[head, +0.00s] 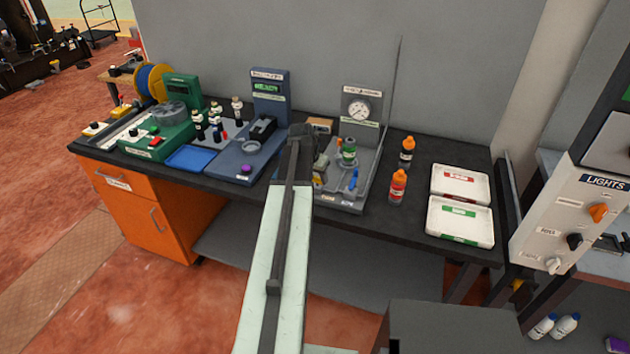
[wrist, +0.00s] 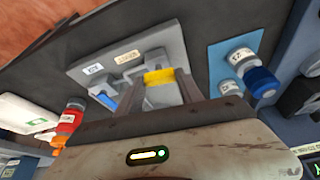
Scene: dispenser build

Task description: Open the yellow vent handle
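The yellow vent handle (wrist: 160,76) sits on a grey stand (wrist: 172,42) next to a small label. In the wrist view it lies between the two fingertips of my gripper (wrist: 162,86), which are spread apart. I cannot tell whether the fingers touch it.
The stand carries a round gauge (head: 359,109) and a green-labelled jar (head: 348,151). Orange-capped bottles (head: 398,186) and white trays (head: 460,222) stand to the right. A blue-grey device (head: 232,167) is close on the left. A thin rod rises behind the stand.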

